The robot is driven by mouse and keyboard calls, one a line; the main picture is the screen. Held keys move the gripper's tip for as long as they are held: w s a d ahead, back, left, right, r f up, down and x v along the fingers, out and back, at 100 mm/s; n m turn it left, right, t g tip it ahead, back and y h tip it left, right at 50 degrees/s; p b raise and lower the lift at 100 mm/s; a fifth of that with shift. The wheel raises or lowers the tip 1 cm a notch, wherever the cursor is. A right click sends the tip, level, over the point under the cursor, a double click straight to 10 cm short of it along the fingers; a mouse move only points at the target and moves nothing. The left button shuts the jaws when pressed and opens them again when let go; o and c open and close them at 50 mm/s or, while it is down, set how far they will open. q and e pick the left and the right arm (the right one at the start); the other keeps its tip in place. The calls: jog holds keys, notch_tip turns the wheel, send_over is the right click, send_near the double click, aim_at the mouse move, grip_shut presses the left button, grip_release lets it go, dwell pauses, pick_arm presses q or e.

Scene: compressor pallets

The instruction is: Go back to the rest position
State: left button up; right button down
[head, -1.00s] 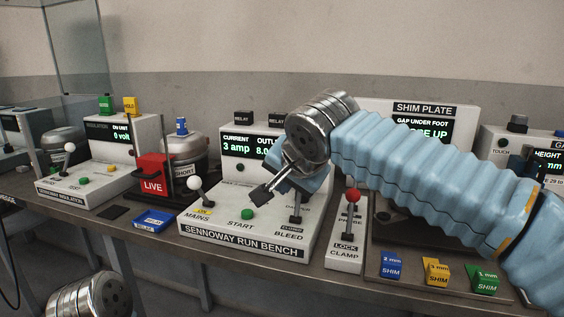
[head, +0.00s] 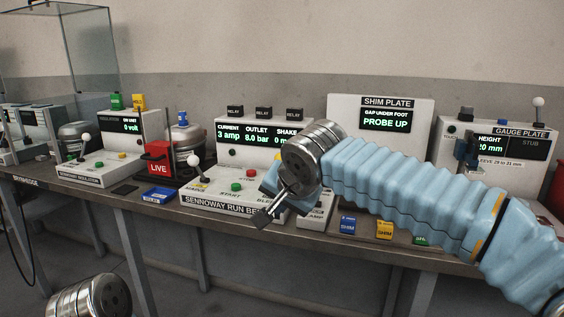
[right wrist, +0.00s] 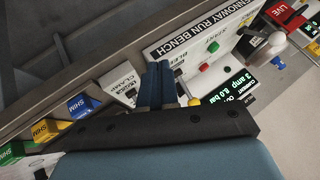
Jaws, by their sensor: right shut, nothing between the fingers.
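My right gripper (head: 270,217) is shut and empty in the head view. It hangs in front of the right end of the Sennoway run bench (head: 215,202), hiding part of its front and bleed lever. In the right wrist view its blue fingers (right wrist: 156,88) are together, with the run bench label and the lock clamp box (right wrist: 118,84) beyond them. I cannot tell the exact gap to the bench. My left arm shows only as a metal joint (head: 92,297) at the bottom left; its gripper is out of view.
Blue (head: 348,226) and yellow (head: 384,229) shims sit near the front edge under my forearm. The shim plate display (head: 386,121) reads PROBE UP. The floor in front is clear.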

notch_tip(320, 180, down, 19)
jog(key=w+n+g, duration=0.2)
jog(key=n+g, duration=0.1)
jog(key=s+d+f+g+y, duration=0.1)
jog(key=s+f, duration=0.2)
jog(key=f, duration=0.7)
jog(key=s+d+f+g+y, duration=0.1)
jog(key=s+f, duration=0.1)
jog(key=f, duration=0.8)
jog(key=s+d+f+g, duration=0.1)
jog(key=s+d+f, duration=0.3)
jog(key=s+f, duration=0.5)
jog(key=s+d+f+g, duration=0.1)
jog(key=s+d+f, duration=0.4)
jog(key=s+f, duration=0.4)
jog(key=s, duration=0.2)
jog(key=shift+s+f+h, duration=0.15)
jog(key=shift+s+h, duration=0.15)
jog(key=shift+h, duration=0.1)
